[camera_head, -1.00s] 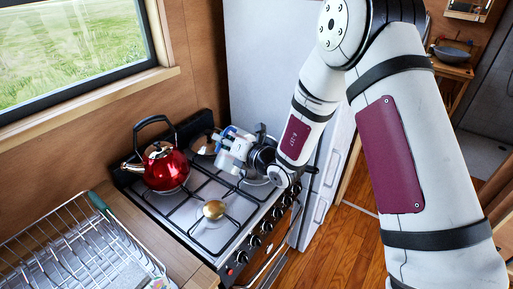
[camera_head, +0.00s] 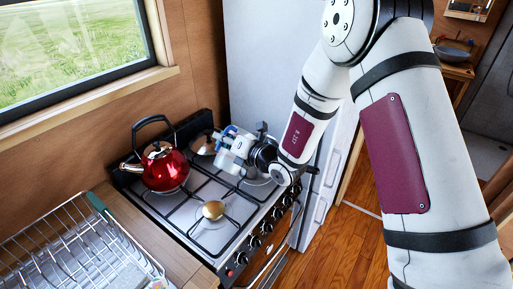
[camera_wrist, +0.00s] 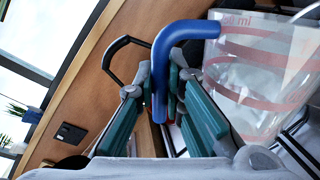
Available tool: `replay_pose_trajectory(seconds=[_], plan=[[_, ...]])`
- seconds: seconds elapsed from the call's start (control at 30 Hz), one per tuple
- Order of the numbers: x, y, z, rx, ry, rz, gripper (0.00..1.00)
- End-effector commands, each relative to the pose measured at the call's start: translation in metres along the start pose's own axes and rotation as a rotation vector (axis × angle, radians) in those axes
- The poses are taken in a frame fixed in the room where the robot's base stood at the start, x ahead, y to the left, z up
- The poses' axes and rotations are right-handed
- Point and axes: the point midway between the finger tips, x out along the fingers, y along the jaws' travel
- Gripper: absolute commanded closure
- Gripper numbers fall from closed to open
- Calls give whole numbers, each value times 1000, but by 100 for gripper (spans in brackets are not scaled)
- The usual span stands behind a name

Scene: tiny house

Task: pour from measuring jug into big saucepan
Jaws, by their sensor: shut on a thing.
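The measuring jug (camera_wrist: 262,75) is clear with red markings and a blue handle (camera_wrist: 172,45). It fills the upper right of the wrist view and looks tilted there. My gripper (camera_wrist: 162,82) is shut on the blue handle, with a finger on each side. I cannot make out the big saucepan clearly in either view. I cannot tell whether the jug holds liquid.
A red kettle (camera_head: 165,167) stands on the left side of the gas stove (camera_head: 190,205). A wire dish rack (camera_head: 75,250) is on the counter at lower left. A tall pale cabinet or fridge (camera_head: 265,70) stands behind the stove. The front burner (camera_head: 213,210) is clear.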

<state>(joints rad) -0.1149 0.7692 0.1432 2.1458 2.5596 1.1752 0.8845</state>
Motion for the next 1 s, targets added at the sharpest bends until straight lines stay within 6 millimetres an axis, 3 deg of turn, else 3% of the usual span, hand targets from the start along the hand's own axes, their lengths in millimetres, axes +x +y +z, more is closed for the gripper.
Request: replay_pose_trajectory(seconds=[1.0], plan=[[0, 0, 6, 47, 7, 3, 100]])
